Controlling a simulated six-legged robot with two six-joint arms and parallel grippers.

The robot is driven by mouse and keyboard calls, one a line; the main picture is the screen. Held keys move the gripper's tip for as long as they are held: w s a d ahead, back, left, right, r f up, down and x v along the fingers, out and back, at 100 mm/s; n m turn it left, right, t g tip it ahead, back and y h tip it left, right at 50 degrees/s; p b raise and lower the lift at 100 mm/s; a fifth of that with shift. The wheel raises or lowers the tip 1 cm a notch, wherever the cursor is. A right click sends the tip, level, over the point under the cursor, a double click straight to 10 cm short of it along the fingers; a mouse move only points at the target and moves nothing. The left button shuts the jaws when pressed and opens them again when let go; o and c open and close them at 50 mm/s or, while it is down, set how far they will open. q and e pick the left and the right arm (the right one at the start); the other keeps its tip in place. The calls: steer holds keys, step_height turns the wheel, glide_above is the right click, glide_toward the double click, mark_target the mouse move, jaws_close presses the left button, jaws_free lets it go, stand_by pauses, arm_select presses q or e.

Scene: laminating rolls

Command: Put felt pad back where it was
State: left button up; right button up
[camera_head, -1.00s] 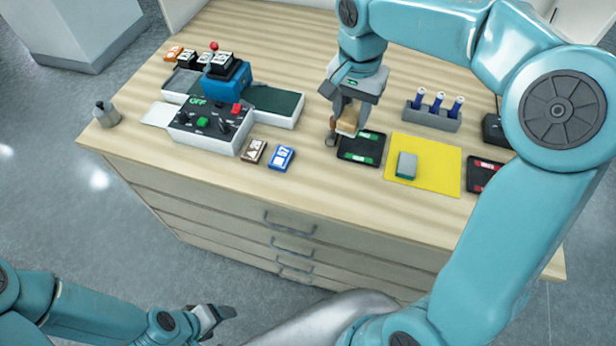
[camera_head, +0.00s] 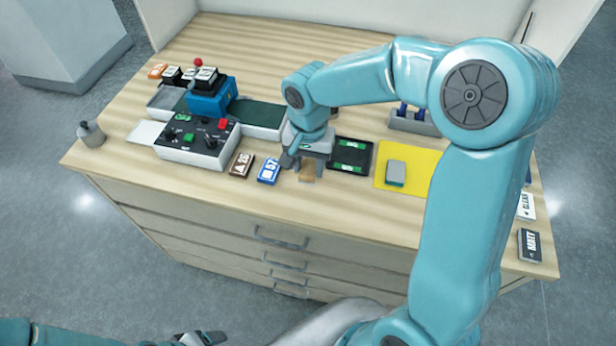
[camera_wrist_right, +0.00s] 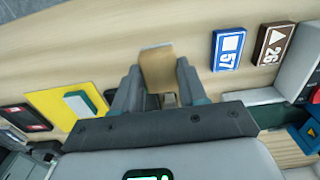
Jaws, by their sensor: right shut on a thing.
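My right gripper (camera_head: 307,174) is shut on a tan block that looks like the felt pad (camera_head: 309,171). The felt pad also shows between the two fingers in the right wrist view (camera_wrist_right: 158,68). The gripper is near the table's front edge, between the blue 57 tag (camera_head: 269,171) and the black tray with green marks (camera_head: 351,142). I cannot tell whether the pad touches the table. My left gripper (camera_head: 205,338) is low at the bottom edge, away from the table and partly cut off; its jaws are unclear.
A yellow mat (camera_head: 424,158) with a grey-green block (camera_head: 396,173) lies right of the tray. A brown tag (camera_head: 242,164) lies left of the blue one. The laminator's control box (camera_head: 198,148) stands further left. A rack (camera_head: 416,124) is behind the mat, partly hidden by my arm.

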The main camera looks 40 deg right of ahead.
step_height(320, 180, down, 6)
steer(key=shift+w+r, duration=0.1)
stand_by(0.4)
steer(key=o, duration=0.9)
steer(key=shift+o, duration=0.2)
